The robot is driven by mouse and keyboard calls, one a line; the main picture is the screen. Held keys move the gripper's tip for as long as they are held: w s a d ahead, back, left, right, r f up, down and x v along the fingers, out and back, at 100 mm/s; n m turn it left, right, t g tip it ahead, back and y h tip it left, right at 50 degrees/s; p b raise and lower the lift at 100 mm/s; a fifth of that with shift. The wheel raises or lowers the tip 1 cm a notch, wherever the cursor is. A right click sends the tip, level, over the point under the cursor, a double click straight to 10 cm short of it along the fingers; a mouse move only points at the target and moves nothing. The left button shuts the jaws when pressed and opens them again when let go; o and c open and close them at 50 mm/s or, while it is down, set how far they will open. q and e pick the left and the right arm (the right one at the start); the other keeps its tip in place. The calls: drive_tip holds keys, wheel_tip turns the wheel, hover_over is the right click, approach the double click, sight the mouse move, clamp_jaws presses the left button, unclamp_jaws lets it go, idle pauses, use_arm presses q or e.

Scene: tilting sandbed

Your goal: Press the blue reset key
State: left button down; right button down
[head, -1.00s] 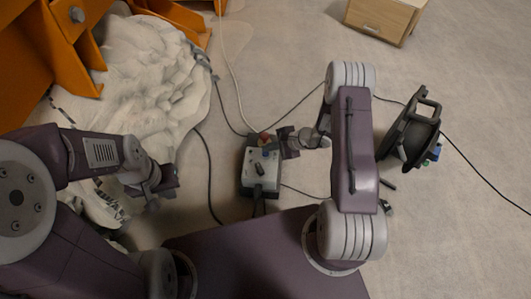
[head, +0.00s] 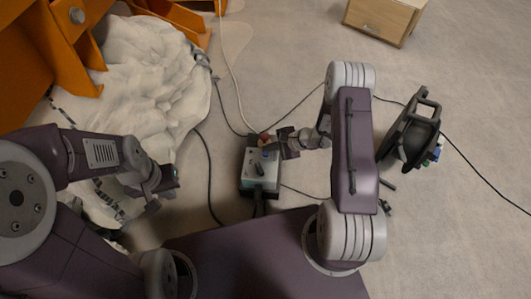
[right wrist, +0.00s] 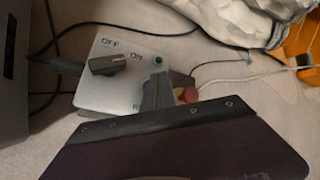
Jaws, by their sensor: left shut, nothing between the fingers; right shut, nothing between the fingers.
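A grey control box (head: 261,184) stands on the floor near the middle of the head view. In the right wrist view the box (right wrist: 88,92) shows a dark rotary knob (right wrist: 107,65) beside OFF and ON labels, a green light (right wrist: 158,60) and a red button (right wrist: 187,95). My right gripper (head: 273,147) is shut at the box's upper right corner; its fingers (right wrist: 157,92) cover part of the panel. The blue key is largely hidden by the fingers, and contact cannot be told. My left gripper (head: 175,181) is shut and empty, left of the box.
A pale, lumpy sandbed (head: 150,75) with an orange frame (head: 50,50) lies at the left. A black reel-like object (head: 410,135) stands on the right, and a wooden cabinet (head: 383,18) at the top. Several cables cross the floor around the box.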

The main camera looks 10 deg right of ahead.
sight(268, 154)
drive_tip(key=shift+f, duration=0.1)
idle(0.5)
drive_tip(key=shift+f+b, duration=0.35)
drive_tip(key=shift+b, duration=0.1)
drive_tip(key=shift+f+b, duration=0.45)
drive_tip(key=shift+b, duration=0.05)
idle(0.4)
drive_tip(key=shift+r, duration=0.1)
drive_tip(key=shift+r+p, duration=0.65)
drive_tip(key=shift+r, duration=0.15)
drive_tip(key=shift+r+p, duration=1.9)
drive_tip(key=shift+r, duration=0.7)
drive_tip(key=shift+f, duration=0.1)
